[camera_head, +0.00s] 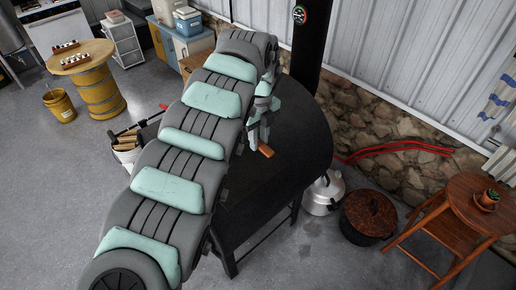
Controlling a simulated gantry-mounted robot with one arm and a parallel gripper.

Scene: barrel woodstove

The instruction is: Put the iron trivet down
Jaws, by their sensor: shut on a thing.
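My gripper (262,138) is pointing down over the black barrel woodstove (300,140), partly hidden behind my own arm. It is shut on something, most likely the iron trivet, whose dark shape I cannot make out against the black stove. A small orange-brown piece (266,150) shows at the fingertips; it may be a handle of the held thing. I cannot tell whether the held thing touches the stove top.
The black stovepipe (310,45) rises behind the stove. Stove top right of my gripper looks clear.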

